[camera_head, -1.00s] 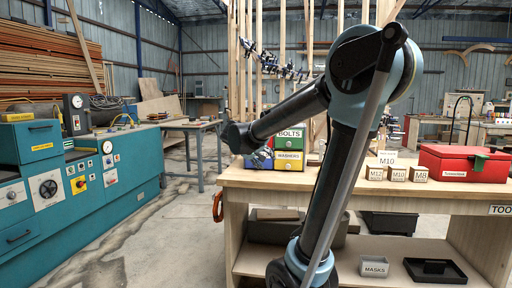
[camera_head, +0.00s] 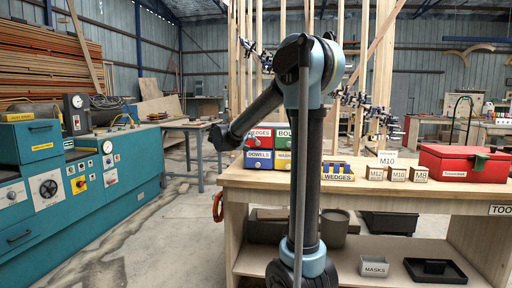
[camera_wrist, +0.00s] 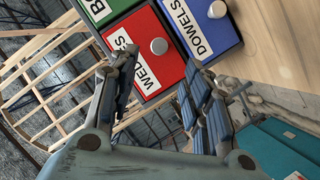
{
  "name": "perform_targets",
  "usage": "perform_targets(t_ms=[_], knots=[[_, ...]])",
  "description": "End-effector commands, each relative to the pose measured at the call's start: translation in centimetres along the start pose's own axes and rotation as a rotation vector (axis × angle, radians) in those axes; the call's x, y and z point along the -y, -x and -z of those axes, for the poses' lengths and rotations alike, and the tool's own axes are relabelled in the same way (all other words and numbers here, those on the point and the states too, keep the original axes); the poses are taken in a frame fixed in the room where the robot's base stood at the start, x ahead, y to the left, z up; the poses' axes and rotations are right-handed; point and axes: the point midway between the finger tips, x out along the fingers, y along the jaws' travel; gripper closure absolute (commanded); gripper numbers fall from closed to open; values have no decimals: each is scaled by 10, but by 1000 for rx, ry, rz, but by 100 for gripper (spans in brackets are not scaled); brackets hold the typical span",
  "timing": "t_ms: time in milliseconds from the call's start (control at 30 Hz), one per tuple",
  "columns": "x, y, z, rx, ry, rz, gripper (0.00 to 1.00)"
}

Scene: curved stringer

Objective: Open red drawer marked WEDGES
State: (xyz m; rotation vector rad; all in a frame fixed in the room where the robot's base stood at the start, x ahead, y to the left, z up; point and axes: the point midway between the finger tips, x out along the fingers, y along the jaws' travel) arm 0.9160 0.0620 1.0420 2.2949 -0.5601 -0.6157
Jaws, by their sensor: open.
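The red drawer marked WEDGES (camera_head: 259,133) is the upper left one in a small drawer cabinet on the workbench and looks shut. The knob lies above the fingertips in the picture, and nothing is between the fingers. In the head view my wrist is left of the cabinet, and I cannot make out the fingers there.
The blue DOWELS drawer (camera_wrist: 208,28) adjoins the red one, and a green drawer (camera_wrist: 100,10) is on its other side. A tray also marked WEDGES (camera_head: 337,177) stands right of the cabinet. A red toolbox (camera_head: 462,162) is farther right on the bench (camera_head: 400,185).

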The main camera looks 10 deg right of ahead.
Motion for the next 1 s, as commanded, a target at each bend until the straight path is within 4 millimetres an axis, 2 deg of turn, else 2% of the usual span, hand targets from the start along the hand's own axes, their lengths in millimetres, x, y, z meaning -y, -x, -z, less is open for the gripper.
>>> perform_targets(t_ms=[200,500,700,1000], knots=[[0,-40,-1,2,-2,-1,56],[0,-88,-1,2,-2,-1,56],[0,-104,-1,1,0,0,56],[0,-108,-1,0,-1,1,56]])
